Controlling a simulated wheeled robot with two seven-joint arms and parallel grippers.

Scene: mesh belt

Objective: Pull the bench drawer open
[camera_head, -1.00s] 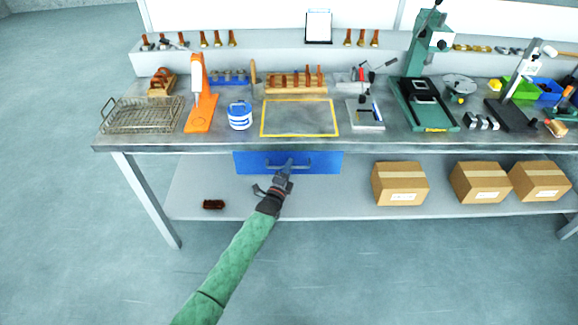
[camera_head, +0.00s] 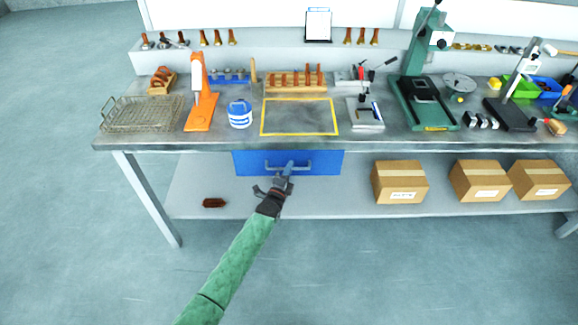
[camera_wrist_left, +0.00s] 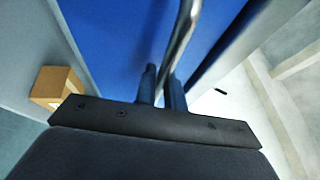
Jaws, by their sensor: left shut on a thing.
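The blue bench drawer (camera_head: 250,163) hangs under the front of the bench top. Its front fills much of the left wrist view (camera_wrist_left: 115,35). A grey bar handle (camera_head: 303,166) runs across the drawer front, and it also shows in the left wrist view (camera_wrist_left: 183,35). My left gripper (camera_head: 287,171) is shut on the handle. In the left wrist view its two fingers (camera_wrist_left: 162,88) stand on either side of the bar. My right gripper is not in view.
The steel bench top (camera_head: 205,140) is above the drawer. Cardboard boxes (camera_head: 399,183) stand on the lower shelf (camera_head: 340,200) at the right. A brown brush-like item (camera_head: 214,203) lies at the shelf's left. The floor in front is clear.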

